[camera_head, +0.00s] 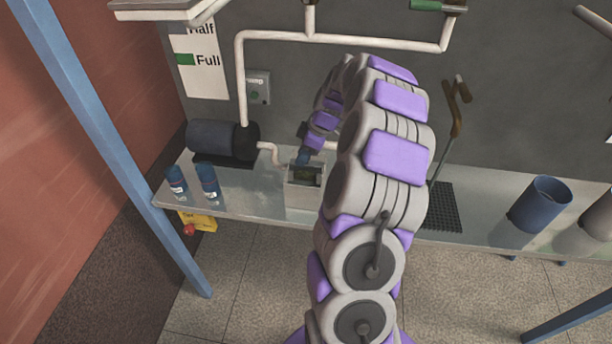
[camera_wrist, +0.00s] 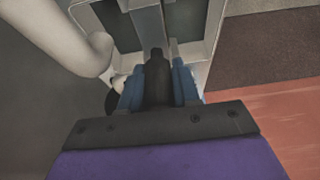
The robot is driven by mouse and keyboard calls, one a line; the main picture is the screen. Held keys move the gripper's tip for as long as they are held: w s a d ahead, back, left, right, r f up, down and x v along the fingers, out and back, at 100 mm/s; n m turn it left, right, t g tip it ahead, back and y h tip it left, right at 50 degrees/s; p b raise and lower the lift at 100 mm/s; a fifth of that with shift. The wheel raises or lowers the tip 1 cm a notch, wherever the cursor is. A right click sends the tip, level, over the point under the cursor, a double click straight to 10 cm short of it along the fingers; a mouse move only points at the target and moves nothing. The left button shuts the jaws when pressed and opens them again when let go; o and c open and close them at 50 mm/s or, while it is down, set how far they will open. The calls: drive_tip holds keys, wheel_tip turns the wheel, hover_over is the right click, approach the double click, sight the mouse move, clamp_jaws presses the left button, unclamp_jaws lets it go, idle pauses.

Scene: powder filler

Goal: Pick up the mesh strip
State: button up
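A white box (camera_head: 292,197) stands on the bench with an open top and something dark inside it. The wrist view shows the same box (camera_wrist: 212,48) with dark mesh-like panels (camera_wrist: 188,22) in its openings. I cannot tell for certain which piece is the mesh strip. My gripper (camera_head: 303,157) points down at the box opening. In the wrist view, the blue fingers of my gripper (camera_wrist: 158,82) stand apart at the box's edge, with a dark upright piece between them. Whether they grip it is unclear.
A black grid mat (camera_head: 445,208) lies on the bench (camera_head: 487,220) right of my arm. Two blue bottles (camera_head: 208,180) stand at the left. A motor-like cylinder (camera_head: 212,137) and white pipe (camera_head: 241,85) are behind. A blue bucket (camera_head: 540,203) is at the right.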

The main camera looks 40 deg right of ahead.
clamp_jaws()
drive_tip(key=shift+r, duration=0.15)
